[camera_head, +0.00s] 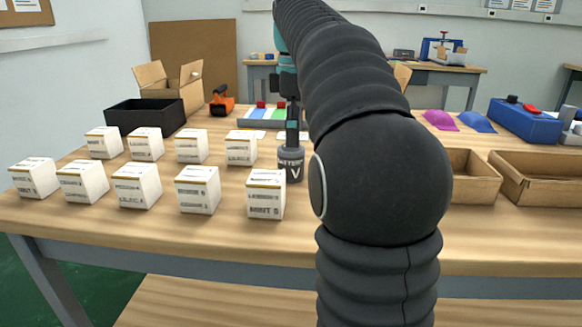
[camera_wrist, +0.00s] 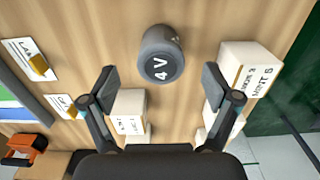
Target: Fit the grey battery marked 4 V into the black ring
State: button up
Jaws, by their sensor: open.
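The grey battery (camera_head: 291,164) stands upright on the wooden table, to the right of the white boxes in the head view. Its "4 V" mark faces up in the wrist view (camera_wrist: 160,54). My gripper (camera_wrist: 160,76) is open, with one finger to each side and the battery just beyond the fingertips in the picture. In the head view my gripper (camera_head: 292,128) is seen edge-on above the battery. I cannot tell whether it touches the battery. Nothing is held. I cannot make out the black ring in either view; my arm hides part of the table.
Several white boxes stand in rows at the left, one (camera_head: 266,194) close to the battery. A black bin (camera_head: 145,117) and an orange tool (camera_head: 221,103) are behind. Cardboard trays (camera_head: 541,180) and a blue toolbox (camera_head: 525,122) are at the right.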

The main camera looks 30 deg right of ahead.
aim_at(291, 153)
jog(key=shift+w+a+f+b, duration=0.15)
jog(key=shift+f+b, duration=0.2)
jog(key=shift+f, duration=1.2)
jog(key=shift+w+a+f+b, duration=0.15)
jog(key=shift+f+b, duration=0.2)
jog(key=shift+f, duration=1.2)
jog(key=shift+s, duration=0.1)
grip_shut()
jog(key=shift+r, duration=0.1)
jog(key=shift+r, duration=0.5)
jog(key=r, duration=0.2)
jog(key=s+r+p, duration=0.1)
jog(key=shift+d+r, duration=0.25)
jog(key=shift+r, duration=0.15)
jog(key=s+d+r, duration=0.1)
jog(key=s+r, duration=0.1)
jog(key=s, duration=0.1)
jog(key=s+d+r, duration=0.2)
jog(key=s, duration=0.1)
jog(key=s+d+r, duration=0.1)
jog(key=s+r, duration=0.1)
jog(key=s, duration=0.1)
jog(key=shift+s+d+p, duration=0.15)
jog(key=shift+s+p, duration=0.15)
jog(key=shift+p, duration=0.1)
